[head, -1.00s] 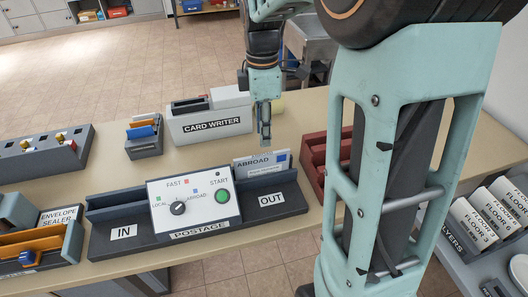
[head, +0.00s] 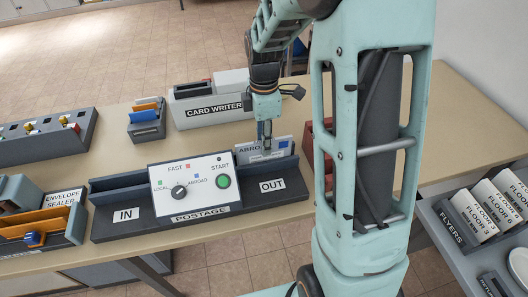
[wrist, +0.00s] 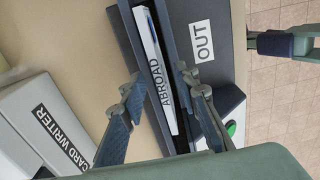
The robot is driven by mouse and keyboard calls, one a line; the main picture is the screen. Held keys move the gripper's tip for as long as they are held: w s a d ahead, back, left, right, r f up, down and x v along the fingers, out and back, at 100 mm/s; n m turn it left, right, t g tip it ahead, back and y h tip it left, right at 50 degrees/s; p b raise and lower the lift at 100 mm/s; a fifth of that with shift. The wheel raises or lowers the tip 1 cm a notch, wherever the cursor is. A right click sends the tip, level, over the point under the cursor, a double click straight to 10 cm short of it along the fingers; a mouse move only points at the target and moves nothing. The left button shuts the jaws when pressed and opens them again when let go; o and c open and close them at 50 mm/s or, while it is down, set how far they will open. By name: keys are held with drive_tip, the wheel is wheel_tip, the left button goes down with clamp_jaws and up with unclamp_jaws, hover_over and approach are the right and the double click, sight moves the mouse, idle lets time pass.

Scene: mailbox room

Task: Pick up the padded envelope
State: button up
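A white envelope (head: 284,146) with an ABROAD label stands upright in the slot at the OUT end of the dark postage machine (head: 130,214). The frames do not clearly show whether it is padded. In the wrist view the envelope (wrist: 161,88) shows edge-on, with its label readable. My gripper (head: 265,146) points down at it and covers part of the label in the head view. In the wrist view my gripper (wrist: 157,82) is open, with one finger on each side of the envelope and gaps showing between.
The card writer (head: 212,108) stands behind the postage machine. The machine's white control panel (head: 195,185) is left of the envelope. A red rack (head: 312,160) is to the right, partly hidden by my arm. The envelope sealer (head: 62,198) is at far left.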

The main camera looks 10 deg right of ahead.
drive_tip(key=shift+f, duration=0.45)
clamp_jaws()
drive_tip(key=shift+r, duration=0.1)
